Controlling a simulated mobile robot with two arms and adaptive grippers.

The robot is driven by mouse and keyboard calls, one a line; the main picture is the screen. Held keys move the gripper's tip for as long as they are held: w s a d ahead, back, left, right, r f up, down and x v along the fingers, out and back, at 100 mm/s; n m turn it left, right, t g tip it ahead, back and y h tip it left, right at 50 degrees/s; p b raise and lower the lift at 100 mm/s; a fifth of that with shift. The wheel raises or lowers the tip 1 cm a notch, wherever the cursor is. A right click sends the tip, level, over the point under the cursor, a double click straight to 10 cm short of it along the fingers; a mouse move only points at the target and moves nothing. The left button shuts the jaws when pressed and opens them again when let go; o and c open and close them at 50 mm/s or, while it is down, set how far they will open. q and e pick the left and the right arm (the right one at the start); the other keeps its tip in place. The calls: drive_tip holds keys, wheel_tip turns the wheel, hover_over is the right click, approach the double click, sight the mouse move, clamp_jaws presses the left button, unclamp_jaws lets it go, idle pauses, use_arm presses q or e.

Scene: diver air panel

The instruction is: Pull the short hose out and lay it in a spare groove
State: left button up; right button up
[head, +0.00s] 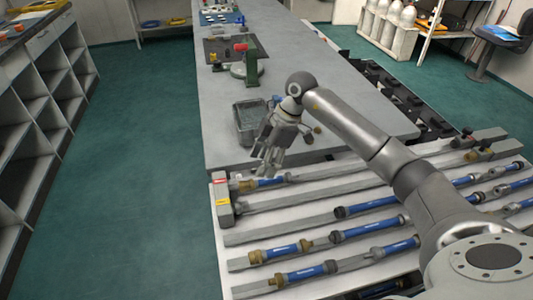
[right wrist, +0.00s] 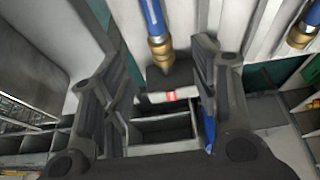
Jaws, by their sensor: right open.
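A short blue hose (head: 265,183) lies in the upper groove of the panel, at its left end. Its brass end faces a grey block (head: 224,198) with a red and a yellow label; I cannot tell whether it is seated in it. My right gripper (head: 267,165) is open and empty, just above this hose. In the right wrist view, a blue hose (right wrist: 152,15) with a brass end (right wrist: 160,46) shows between the open fingers (right wrist: 160,65), and the fingers do not close on it. My left gripper is out of view.
Several other blue hoses, such as one at the front (head: 303,274), lie in the grooves of the pale panel (head: 230,262). Bare groove lengths show around the panel's left side. A grey bin (head: 247,118) stands on the bench (head: 225,145) behind the gripper.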

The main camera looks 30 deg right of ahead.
sight(254, 182)
drive_tip(key=x, duration=0.8)
drive_tip(key=shift+f, duration=0.2)
clamp_jaws()
unclamp_jaws()
